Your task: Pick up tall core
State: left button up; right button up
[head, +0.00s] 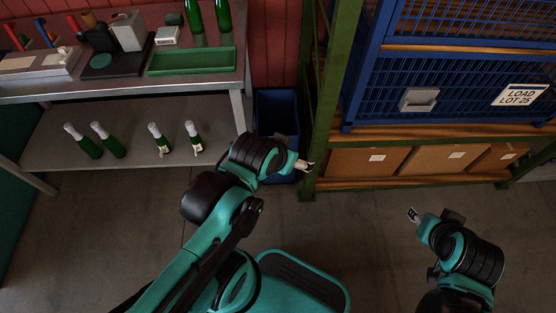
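No thing in the head view can be surely told as the tall core. A small brown upright roll (89,18) stands at the back of the workbench (130,82), partly hidden by a black device; I cannot tell whether it is the core. My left gripper (309,166) is over the floor to the right of the bench, in front of a blue bin, far from the roll. My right gripper (412,214) is over open floor at the lower right. Both look empty, but their fingers are too small to judge the opening.
A green tray (191,61), a black-and-grey device (118,35) and red and blue sticks (42,32) are on the bench. Several green bottles (82,141) are on the lower shelf. A blue bin (276,112) adjoins a green-posted rack (328,95) with boxes (367,161). Floor between is clear.

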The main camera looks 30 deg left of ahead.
aim_at(90, 20)
jog(key=k+l, duration=0.25)
jog(key=u, duration=5.2)
jog(key=z, duration=2.95)
